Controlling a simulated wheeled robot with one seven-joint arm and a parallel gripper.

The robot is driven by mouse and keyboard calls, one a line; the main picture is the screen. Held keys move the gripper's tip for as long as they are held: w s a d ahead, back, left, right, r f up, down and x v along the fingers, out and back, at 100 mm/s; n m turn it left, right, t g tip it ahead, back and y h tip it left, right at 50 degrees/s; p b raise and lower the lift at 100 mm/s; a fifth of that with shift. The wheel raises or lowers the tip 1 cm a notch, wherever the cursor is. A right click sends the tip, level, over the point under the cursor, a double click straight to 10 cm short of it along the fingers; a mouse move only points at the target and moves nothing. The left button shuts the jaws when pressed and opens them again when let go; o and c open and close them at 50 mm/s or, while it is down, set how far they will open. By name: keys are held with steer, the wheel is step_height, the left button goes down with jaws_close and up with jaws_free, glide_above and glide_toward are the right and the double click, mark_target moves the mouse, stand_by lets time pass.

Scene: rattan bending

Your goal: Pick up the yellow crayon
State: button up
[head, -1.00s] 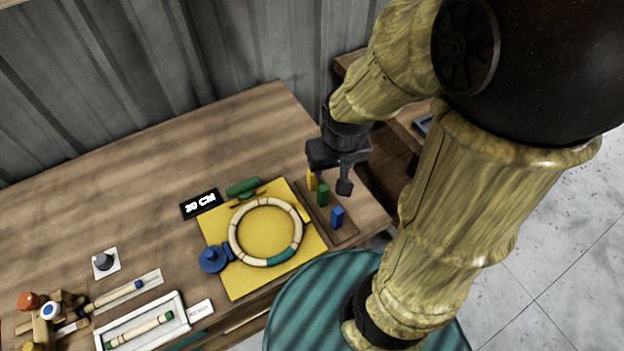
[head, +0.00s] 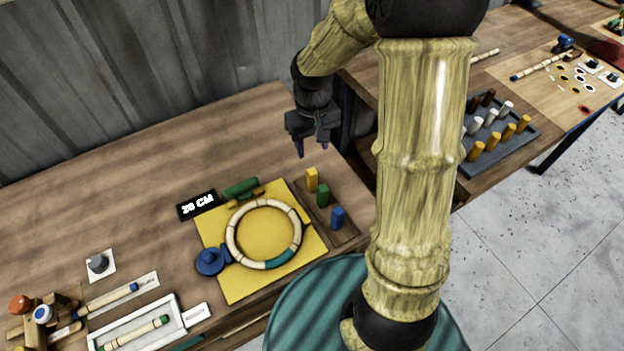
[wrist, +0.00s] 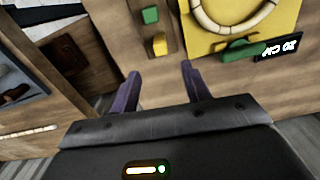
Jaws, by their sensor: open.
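The yellow crayon (head: 311,179) stands upright on a small dark wooden board (head: 346,233), in a row with a green crayon (head: 323,195) and a blue one (head: 337,217). In the wrist view the yellow crayon (wrist: 160,45) lies beyond the fingertips, between their lines, with the green crayon (wrist: 150,15) farther off. My gripper (head: 299,152) is open and empty, above the table just behind the yellow crayon and apart from it. Its two purple fingers (wrist: 158,72) frame bare wood in the wrist view.
A yellow board (head: 232,285) with a rattan ring (head: 297,222) and a green clamp piece (head: 241,187) lies left of the crayons. A "20 CM" sign (head: 198,205) sits beside it. Another table with a grey peg tray (head: 528,131) stands right. The table's back is clear.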

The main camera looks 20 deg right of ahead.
mark_target(312, 173)
step_height(312, 173, down, 12)
steer(key=shift+r+p, duration=0.25)
steer(key=shift+p, duration=0.1)
steer(key=shift+w+f+p, duration=0.15)
steer(key=shift+f+p, duration=0.2)
steer(key=shift+f, duration=0.95)
steer(key=shift+w+f+p, duration=0.1)
steer(key=shift+f+p, duration=0.2)
steer(key=shift+f, duration=1)
steer(key=shift+c, duration=0.2)
jaws_close()
